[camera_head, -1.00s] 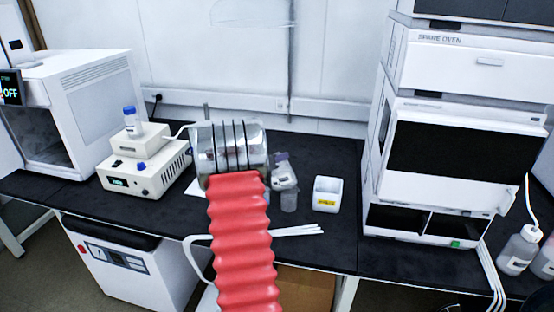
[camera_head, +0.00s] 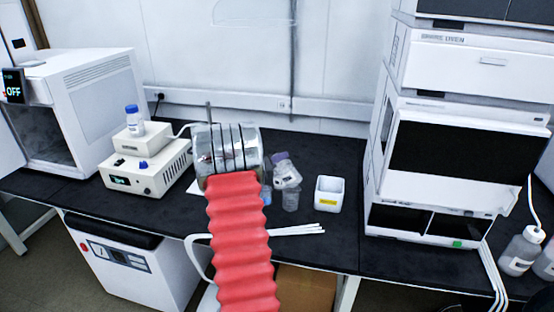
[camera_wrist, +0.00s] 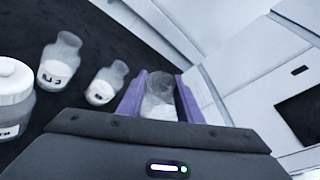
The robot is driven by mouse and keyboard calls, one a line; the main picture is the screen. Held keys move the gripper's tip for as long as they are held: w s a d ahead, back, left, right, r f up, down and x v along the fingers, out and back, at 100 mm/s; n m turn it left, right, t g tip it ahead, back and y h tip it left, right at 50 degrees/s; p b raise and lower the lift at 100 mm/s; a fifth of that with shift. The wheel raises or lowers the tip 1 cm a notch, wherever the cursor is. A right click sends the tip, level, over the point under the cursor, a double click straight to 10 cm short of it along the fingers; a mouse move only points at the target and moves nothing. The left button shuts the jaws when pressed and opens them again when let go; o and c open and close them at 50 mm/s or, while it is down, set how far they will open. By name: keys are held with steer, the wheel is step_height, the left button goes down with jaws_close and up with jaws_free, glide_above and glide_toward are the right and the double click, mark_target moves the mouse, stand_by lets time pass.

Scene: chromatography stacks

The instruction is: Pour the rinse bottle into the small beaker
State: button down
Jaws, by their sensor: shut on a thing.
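My gripper (camera_head: 282,159), with purple fingers, is shut on the rinse bottle (camera_head: 288,177), a translucent bottle. The bottle's mouth and any liquid flow cannot be made out. I cannot pick out the beaker in the wrist view.
A white box with a yellow label (camera_head: 328,194) stands right of the beaker. A blue-topped item (camera_head: 266,195) shows partly behind my arm. The wrist view shows two labelled bottles (camera_wrist: 58,62) (camera_wrist: 105,82) and a white-capped jar (camera_wrist: 13,98). The instrument stack (camera_head: 455,150) bounds the right.

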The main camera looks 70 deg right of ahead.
stand_by(0.3)
steer(key=shift+w+f+n, duration=0.1)
steer(key=shift+f+n, duration=0.15)
steer(key=shift+n, duration=0.15)
steer(key=shift+f+n+g+h, duration=0.3)
steer(key=shift+n+g+h, duration=0.1)
steer(key=shift+n, duration=0.1)
stand_by(0.4)
steer(key=shift+w+f+n, duration=0.1)
steer(key=shift+f+n, duration=0.2)
steer(key=shift+f, duration=0.05)
